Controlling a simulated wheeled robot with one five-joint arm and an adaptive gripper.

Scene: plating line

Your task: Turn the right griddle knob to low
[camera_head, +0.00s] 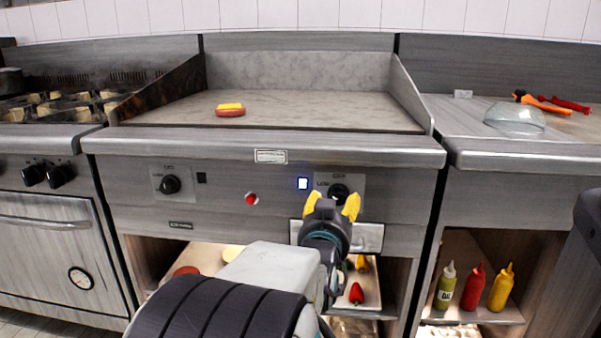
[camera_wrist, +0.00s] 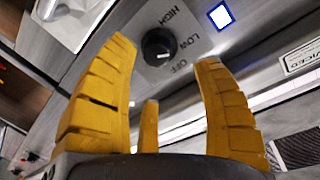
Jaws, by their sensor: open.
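The right griddle knob (camera_head: 338,191) is a round black knob on a grey plate at the right of the griddle front. In the wrist view the knob (camera_wrist: 159,46) shows with the words HIGH, LOW and OFF around it; a pale mark sits on its face, and its exact setting is hard to read. My gripper (camera_head: 333,203) is in front of the knob, partly over its lower edge in the head view. In the wrist view its yellow fingers (camera_wrist: 163,75) are spread, with the knob beyond and between their tips. I see no contact.
A lit blue-white square (camera_head: 303,183) and a red button (camera_head: 251,199) are left of the knob. The left griddle knob (camera_head: 169,184) is farther left. A metal plate (camera_head: 367,238) juts below the knob.

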